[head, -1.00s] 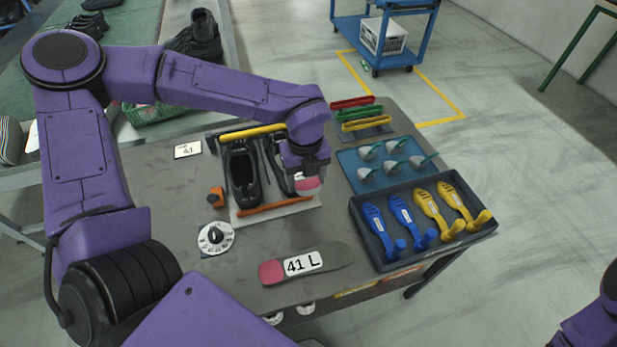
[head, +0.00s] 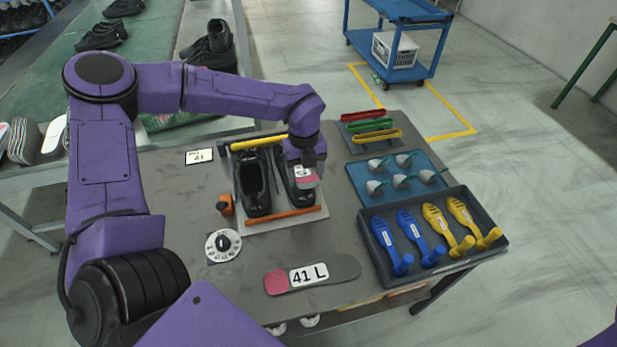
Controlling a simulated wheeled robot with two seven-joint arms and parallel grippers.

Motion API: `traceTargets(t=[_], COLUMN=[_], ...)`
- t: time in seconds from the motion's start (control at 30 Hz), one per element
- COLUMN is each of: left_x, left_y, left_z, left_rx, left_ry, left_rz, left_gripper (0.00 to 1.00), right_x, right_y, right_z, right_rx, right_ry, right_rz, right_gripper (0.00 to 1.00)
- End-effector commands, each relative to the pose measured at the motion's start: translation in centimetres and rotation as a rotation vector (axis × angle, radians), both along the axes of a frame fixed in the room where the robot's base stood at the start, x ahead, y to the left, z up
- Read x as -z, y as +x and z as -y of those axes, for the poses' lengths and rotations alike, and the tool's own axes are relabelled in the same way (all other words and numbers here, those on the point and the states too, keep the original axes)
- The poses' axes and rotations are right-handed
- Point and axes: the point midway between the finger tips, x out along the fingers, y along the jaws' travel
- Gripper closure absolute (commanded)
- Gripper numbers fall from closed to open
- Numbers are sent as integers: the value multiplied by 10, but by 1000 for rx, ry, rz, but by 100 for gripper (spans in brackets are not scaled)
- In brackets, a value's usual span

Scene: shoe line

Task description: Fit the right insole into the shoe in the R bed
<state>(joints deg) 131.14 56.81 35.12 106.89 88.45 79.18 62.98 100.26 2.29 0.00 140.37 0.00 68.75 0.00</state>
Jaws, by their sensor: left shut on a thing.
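Two black shoes lie side by side on a pale fixture board: the left one (head: 254,192) is in full view, and the right one (head: 283,173) is partly covered by my gripper. My left gripper (head: 306,163) is above the right shoe, shut on an insole (head: 308,182). Only the insole's pink end and part of a white label show; the rest is hidden by the gripper. The insole overlaps the shoe in the picture; I cannot tell whether it touches. An insole marked 41 L (head: 340,269) lies flat at the table's front. My right gripper is out of view.
A yellow bar (head: 257,143) and an orange bar (head: 283,215) border the fixture. An orange knob (head: 225,205) and a round dial (head: 223,245) are to its left. A dark tray (head: 375,211) with blue and yellow tools and a blue mat (head: 356,168) are to its right.

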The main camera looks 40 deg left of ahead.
Motion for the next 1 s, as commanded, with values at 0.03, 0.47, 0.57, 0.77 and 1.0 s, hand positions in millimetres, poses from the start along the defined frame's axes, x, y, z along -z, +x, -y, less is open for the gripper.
traceTargets(t=[0.03,0.47,0.57,0.77,1.0], left_x=[4,17,20,25,39], left_y=[2,23,28,39,41], left_z=[-3,-28,-34,-47,-50], left_rx=[-1,-1,-1,0,3], left_ry=[3,34,41,58,102], left_rz=[2,28,33,47,83], left_gripper=[65,65,65,65,65], right_x=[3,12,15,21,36], right_y=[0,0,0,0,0], right_z=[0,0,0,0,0], right_rx=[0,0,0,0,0], right_ry=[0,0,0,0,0], right_rz=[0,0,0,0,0], right_gripper=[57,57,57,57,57])
